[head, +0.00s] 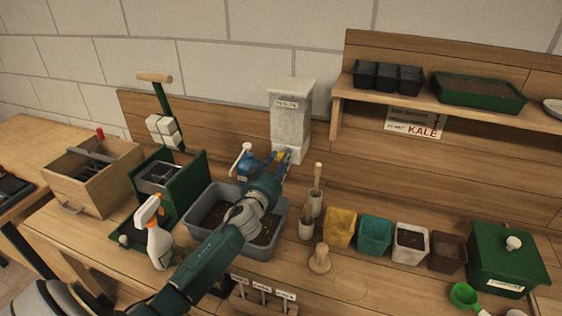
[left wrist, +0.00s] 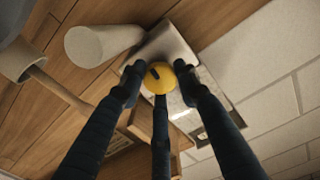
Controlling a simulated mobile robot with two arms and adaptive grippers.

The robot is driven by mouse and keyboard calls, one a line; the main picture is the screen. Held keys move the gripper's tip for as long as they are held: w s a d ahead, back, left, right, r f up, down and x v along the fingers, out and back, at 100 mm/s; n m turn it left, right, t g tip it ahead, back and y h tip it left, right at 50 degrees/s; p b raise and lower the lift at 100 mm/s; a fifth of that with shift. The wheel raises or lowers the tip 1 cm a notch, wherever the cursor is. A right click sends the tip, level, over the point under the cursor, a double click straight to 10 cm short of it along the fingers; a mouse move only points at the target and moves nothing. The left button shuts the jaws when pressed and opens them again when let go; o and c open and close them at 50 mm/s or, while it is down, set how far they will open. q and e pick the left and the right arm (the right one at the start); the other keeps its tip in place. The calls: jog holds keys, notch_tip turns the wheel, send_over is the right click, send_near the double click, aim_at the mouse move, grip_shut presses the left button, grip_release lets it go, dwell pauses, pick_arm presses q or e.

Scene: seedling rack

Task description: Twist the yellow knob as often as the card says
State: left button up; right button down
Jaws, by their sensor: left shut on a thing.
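The yellow knob (left wrist: 159,79) shows in the left wrist view as a round cap with a small dark mark. It is on the front of the pale grey dispenser (head: 290,112), low down. My left gripper (head: 283,158) reaches up to the dispenser in the head view; its fingers (left wrist: 160,84) are closed around the knob. In the head view the gripper mostly hides the knob. A card (head: 414,122) with lines of print and the red word KALE hangs under the shelf; its smaller print is unreadable. My right gripper is not in view.
A grey tub (head: 207,213) with soil stands under my left arm. A spray bottle (head: 157,235) stands to its left. Coloured pots, a yellow one (head: 341,227) among them, and a green box (head: 505,258) stand to the right. A shelf (head: 455,114) juts out above.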

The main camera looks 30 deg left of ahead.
pick_arm(q)
jog(key=m, duration=0.8)
jog(key=shift+f, duration=0.1)
jog(key=m, duration=0.4)
jog(key=shift+m, duration=1.9)
jog(key=shift+m, duration=0.3)
jog(key=o, duration=1.1)
jog(key=shift+o, duration=0.2)
jog(key=v, duration=1.2)
